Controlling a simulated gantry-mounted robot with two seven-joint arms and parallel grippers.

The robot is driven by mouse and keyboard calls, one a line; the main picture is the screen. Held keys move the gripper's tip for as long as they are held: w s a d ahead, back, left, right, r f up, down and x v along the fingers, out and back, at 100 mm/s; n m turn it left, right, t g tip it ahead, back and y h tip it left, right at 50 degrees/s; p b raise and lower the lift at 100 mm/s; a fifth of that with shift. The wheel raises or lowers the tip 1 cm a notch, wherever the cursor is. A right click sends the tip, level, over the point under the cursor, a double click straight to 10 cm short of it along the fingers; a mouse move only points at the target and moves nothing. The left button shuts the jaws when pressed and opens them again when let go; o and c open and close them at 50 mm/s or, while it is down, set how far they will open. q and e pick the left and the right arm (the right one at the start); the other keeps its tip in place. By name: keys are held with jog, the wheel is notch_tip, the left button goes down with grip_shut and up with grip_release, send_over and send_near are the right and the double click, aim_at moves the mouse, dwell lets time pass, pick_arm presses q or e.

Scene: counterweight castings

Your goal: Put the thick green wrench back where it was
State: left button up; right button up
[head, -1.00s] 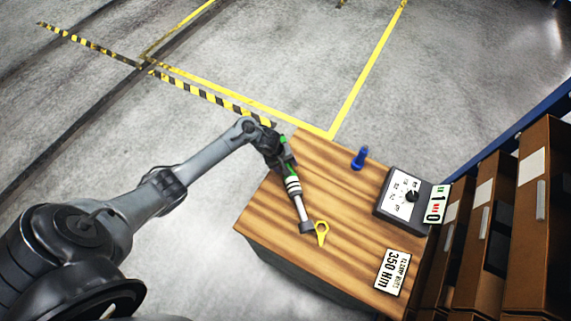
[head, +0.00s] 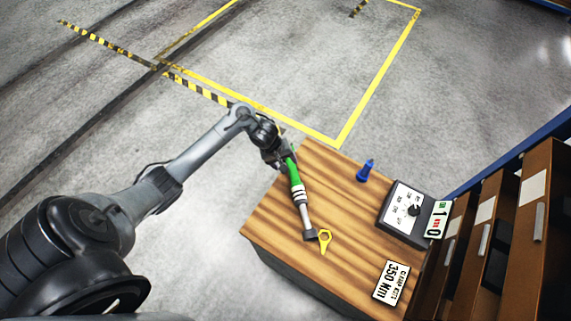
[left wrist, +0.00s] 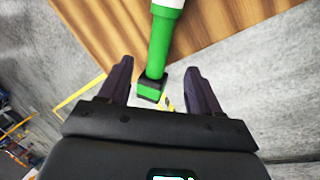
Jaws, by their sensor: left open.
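The thick green wrench (head: 294,175) lies on the wooden bench top, its green handle toward the back edge and its grey head toward the front. White and dark bands ring its middle. My left gripper (head: 278,157) is at the handle's far end. In the left wrist view, the open jaws (left wrist: 157,68) stand either side of the handle's end (left wrist: 158,48), with gaps on both sides. A yellow ring-shaped piece (head: 325,241) with a pointed tail lies beside the wrench head; I cannot tell whether they touch. My right gripper is out of view.
The wooden bench (head: 345,215) also bears a blue upright piece (head: 366,170), a dial box (head: 407,212), a small number sign (head: 438,219) and a "350 Nm" card (head: 391,283). Brown cabinets (head: 500,235) stand at the right. The bench middle is clear.

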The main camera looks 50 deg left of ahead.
pick_arm(q)
jog(key=s+d+r+m+t+y, duration=0.2)
jog(key=s+d+r+m, duration=0.2)
jog(key=s+d+m, duration=0.85)
jog(key=s+d+r+m+g, duration=0.1)
jog(key=s+d+r, duration=0.2)
jog(key=s+r, duration=0.2)
jog(key=s, duration=0.3)
jog(key=shift+r+m+g, duration=0.2)
jog(key=shift+m+g, duration=0.1)
jog(key=shift+m, duration=0.05)
jog(key=shift+w, duration=0.1)
